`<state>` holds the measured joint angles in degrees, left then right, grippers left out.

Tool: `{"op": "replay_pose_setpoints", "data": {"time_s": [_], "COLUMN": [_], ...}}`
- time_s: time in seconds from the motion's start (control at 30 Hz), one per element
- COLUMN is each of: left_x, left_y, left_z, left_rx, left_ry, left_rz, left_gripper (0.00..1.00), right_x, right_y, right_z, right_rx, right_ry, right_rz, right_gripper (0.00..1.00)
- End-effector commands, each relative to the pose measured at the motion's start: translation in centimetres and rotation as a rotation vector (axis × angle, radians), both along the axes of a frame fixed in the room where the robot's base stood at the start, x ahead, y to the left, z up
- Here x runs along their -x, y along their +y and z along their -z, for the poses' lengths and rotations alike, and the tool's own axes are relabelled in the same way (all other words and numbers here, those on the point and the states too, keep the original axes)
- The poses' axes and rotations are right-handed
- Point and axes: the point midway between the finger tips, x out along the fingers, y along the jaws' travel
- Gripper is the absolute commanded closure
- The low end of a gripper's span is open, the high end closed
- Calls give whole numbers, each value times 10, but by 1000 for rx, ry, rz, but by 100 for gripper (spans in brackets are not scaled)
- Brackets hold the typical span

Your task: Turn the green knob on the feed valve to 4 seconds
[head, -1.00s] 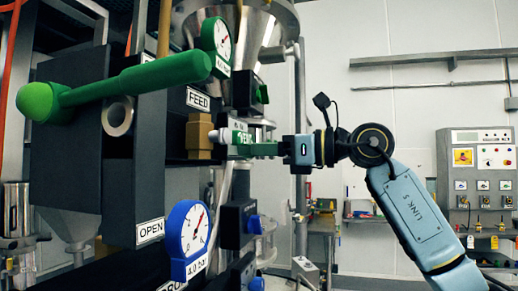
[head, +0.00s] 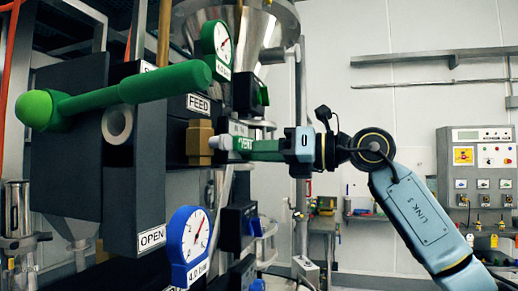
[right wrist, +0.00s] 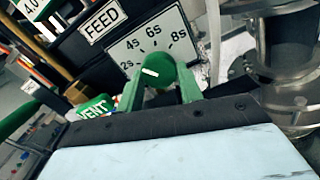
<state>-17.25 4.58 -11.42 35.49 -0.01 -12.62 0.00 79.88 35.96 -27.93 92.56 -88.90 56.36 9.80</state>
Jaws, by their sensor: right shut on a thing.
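In the right wrist view the green knob (right wrist: 155,72) sits in front of a pale dial plate (right wrist: 178,32) marked 2s, 4s, 6s and 8s, beside the FEED label (right wrist: 103,23). Its white mark lies slanted, with its left end toward the 2s side; the exact setting is hard to read. My right gripper (right wrist: 160,90) is shut on the knob, one green finger on each side. In the head view the right gripper (head: 250,150) reaches in from the right at the valve, and the knob is hidden. My left gripper is not in view.
A big green lever (head: 130,90) crosses the upper left of the head view. A blue gauge (head: 188,240) stands below and a green gauge (head: 216,45) above. A control panel (head: 483,180) is at far right.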

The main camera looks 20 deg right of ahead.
Motion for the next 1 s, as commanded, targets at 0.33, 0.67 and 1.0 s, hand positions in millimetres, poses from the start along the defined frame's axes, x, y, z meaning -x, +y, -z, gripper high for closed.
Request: {"op": "replay_pose_setpoints", "data": {"time_s": [0.33,0.67,1.0], "left_x": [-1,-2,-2], "left_y": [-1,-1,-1], "left_z": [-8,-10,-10], "left_rx": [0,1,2], "left_ry": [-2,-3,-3], "left_rz": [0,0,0], "left_gripper": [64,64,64], "right_x": [1,1,1], "right_y": [0,0,0], "right_z": [-1,-1,-1], "right_rx": [-123,-169,-172], "right_ry": [182,251,254], "right_rz": [1,1,0], "right_gripper": [86,86,86]}}
